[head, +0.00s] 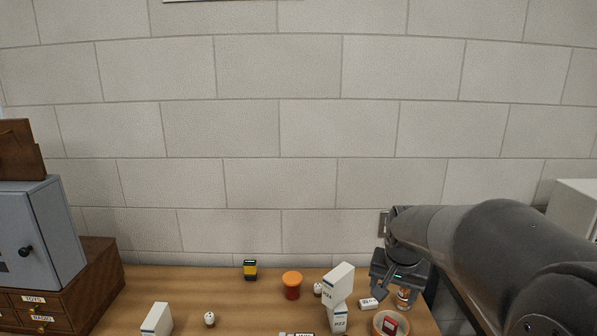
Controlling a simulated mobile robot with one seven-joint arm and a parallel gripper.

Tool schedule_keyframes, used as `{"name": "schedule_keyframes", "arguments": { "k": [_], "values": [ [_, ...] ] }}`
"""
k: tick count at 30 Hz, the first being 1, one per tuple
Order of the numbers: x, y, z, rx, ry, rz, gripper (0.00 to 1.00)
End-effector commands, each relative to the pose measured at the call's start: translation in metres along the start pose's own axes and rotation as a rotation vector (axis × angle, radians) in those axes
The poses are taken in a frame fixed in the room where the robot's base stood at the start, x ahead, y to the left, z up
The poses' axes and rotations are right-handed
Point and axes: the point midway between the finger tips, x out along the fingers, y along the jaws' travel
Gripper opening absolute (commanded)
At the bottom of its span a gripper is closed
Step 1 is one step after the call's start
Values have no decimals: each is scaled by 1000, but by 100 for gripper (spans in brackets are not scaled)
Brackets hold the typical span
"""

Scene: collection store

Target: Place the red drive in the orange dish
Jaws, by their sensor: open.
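The orange dish (377,329) is at the bottom edge of the head view, right of centre, partly cut off by the frame. A small red object with a pale part, which looks like the red drive (390,323), is inside the dish's rim. How it rests on the dish's floor cannot be made out. My gripper (396,288) is above and behind the dish, pointing down, open, with nothing seen between its fingers. It appears apart from the red drive.
Further left are an orange-lidded jar (292,284), a black-and-yellow item (250,270) and a grey cabinet (40,235).

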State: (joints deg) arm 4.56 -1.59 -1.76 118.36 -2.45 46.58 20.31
Motion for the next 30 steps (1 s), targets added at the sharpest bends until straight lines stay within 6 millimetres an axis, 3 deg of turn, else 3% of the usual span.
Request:
{"name": "schedule_keyframes", "arguments": {
  "k": [1, 6, 13, 21, 30],
  "values": [
    [-16, 1, 13, -26, 16, -11, 65],
    [-52, 6, 56, -119, 55, -39, 65],
    [-86, 16, 117, -245, 110, -72, 65],
    [-103, 31, 180, -376, 169, -98, 65],
    [-104, 36, 201, -425, 189, -105, 65]
  ]
}}
